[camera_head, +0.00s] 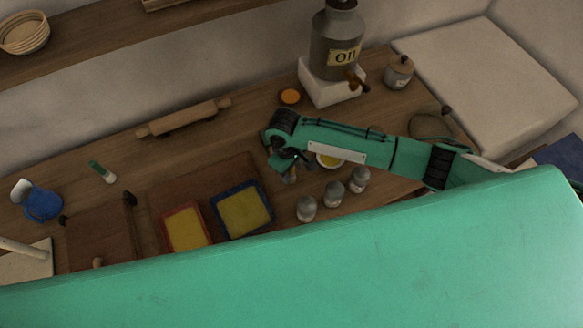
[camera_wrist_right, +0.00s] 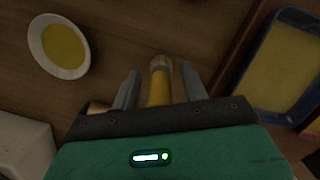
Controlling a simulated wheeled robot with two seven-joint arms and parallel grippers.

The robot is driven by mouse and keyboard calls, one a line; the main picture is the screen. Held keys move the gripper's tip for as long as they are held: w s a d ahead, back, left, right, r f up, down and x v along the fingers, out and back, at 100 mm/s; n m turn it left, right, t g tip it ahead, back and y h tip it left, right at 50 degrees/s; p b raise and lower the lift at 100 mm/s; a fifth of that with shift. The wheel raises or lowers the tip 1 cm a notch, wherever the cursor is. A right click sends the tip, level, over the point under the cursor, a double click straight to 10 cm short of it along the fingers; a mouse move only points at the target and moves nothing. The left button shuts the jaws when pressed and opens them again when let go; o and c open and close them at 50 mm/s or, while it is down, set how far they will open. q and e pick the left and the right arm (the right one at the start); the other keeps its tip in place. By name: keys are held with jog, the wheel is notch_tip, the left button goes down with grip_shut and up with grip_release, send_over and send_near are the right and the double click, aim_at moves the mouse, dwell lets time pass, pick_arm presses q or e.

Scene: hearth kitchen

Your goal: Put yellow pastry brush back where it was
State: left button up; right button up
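The yellow pastry brush (camera_wrist_right: 158,90) shows in the right wrist view between the two fingers of my right gripper (camera_wrist_right: 160,80), with its pale end pointing away from the wrist. A narrow gap shows on each side of it, so the fingers look open around it, not pressed on it. In the head view my right gripper (camera_head: 289,162) is low over the counter, and a small part of the brush (camera_head: 290,177) shows below it. I cannot tell whether the brush touches the counter. My left gripper is not in view.
A white bowl with yellow contents (camera_wrist_right: 60,46) and a blue-rimmed tray (camera_head: 217,212) flank the right gripper. Several grey shakers (camera_head: 306,208) stand in front. An orange disc (camera_head: 290,97), a rolling pin (camera_head: 184,119) and an oil can (camera_head: 336,45) on a white block are behind.

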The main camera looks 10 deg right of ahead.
jog(key=shift+r, duration=0.1)
jog(key=r+b, duration=0.1)
jog(key=r, duration=0.2)
jog(key=r+b, duration=0.1)
jog(key=r, duration=0.3)
jog(key=w+a+r+b, duration=0.1)
jog(key=r, duration=0.3)
jog(key=shift+r, duration=0.55)
jog(key=shift+f, duration=0.1)
